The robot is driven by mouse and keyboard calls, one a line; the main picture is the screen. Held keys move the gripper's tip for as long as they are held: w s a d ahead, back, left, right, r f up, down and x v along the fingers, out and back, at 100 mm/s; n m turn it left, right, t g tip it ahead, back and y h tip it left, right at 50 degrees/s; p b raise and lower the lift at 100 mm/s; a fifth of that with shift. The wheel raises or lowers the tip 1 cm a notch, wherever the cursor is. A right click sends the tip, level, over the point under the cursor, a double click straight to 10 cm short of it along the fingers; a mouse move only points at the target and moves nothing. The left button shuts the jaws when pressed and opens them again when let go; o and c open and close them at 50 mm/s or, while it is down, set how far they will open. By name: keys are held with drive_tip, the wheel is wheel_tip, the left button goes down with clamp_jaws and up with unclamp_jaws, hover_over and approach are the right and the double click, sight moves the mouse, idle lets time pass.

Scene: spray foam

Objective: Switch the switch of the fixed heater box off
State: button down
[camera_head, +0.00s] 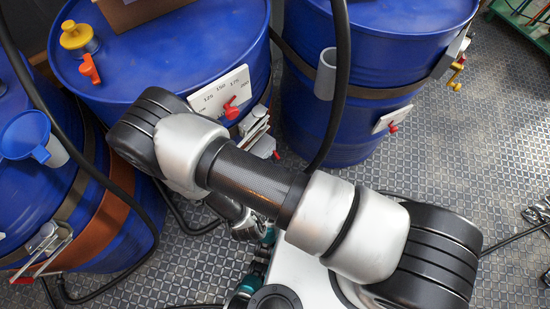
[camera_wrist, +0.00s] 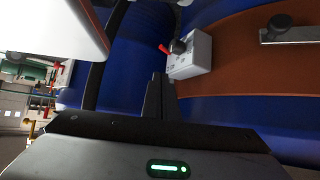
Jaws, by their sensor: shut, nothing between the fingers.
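In the wrist view, a light grey heater box (camera_wrist: 193,54) sits on an orange-brown band (camera_wrist: 240,75) around a blue drum. It carries a black round part (camera_wrist: 178,46) and a small red switch lever (camera_wrist: 164,49) sticking out to the left. Whether the lever is on or off I cannot tell. My gripper (camera_wrist: 158,80) is shut and empty, its dark fingertips just below and left of the box, apart from the lever in the picture. In the head view an orange-brown band (camera_head: 104,228) shows on the left drum; my arm hides the gripper, and I cannot make out the box.
Several blue drums stand close together, one with a numbered white plate (camera_head: 221,93) and red pointer. Black hoses (camera_head: 335,85) hang across them. A metal latch (camera_wrist: 290,30) is on the band. A large white surface (camera_wrist: 60,25) is at the wrist view's upper left. Patterned floor (camera_head: 460,140) is open at right.

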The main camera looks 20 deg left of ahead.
drive_tip(key=shift+v, duration=1.55)
